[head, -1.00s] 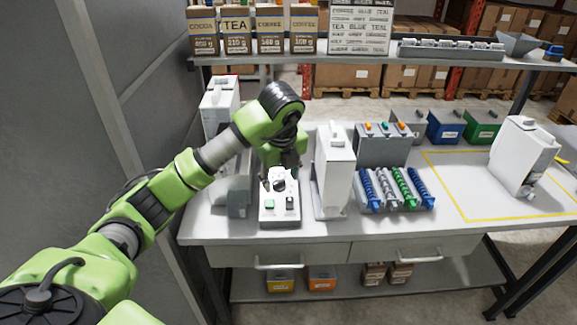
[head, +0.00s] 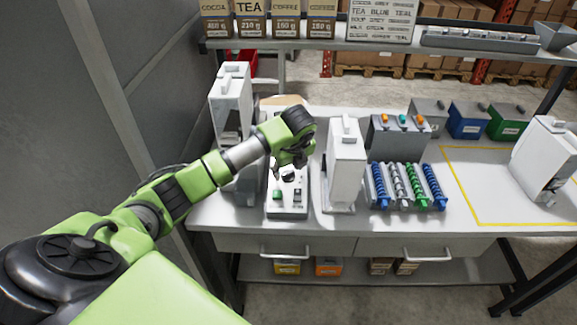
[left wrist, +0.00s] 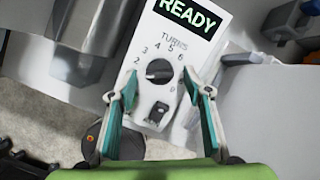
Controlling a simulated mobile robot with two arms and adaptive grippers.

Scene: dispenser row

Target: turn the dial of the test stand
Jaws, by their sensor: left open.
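The test stand (head: 287,203) is a light box on the bench with a green button and a dark switch on its front. In the left wrist view its panel (left wrist: 190,50) shows a READY display, the word TURNS and numbers around a black dial (left wrist: 159,71). My left gripper (left wrist: 162,92) is open, its teal-padded fingers to either side of the panel's lower part, with the dial between and just beyond the tips; I see no contact. In the head view my left gripper (head: 290,172) is over the stand and hides part of it. My right gripper is not in view.
White dispensers stand left (head: 231,110) and right (head: 345,165) of the stand, close by. A rack of coloured augers (head: 408,187) is further right. A shelf (head: 300,44) with packets spans the back. The yellow-outlined area (head: 490,185) has free room.

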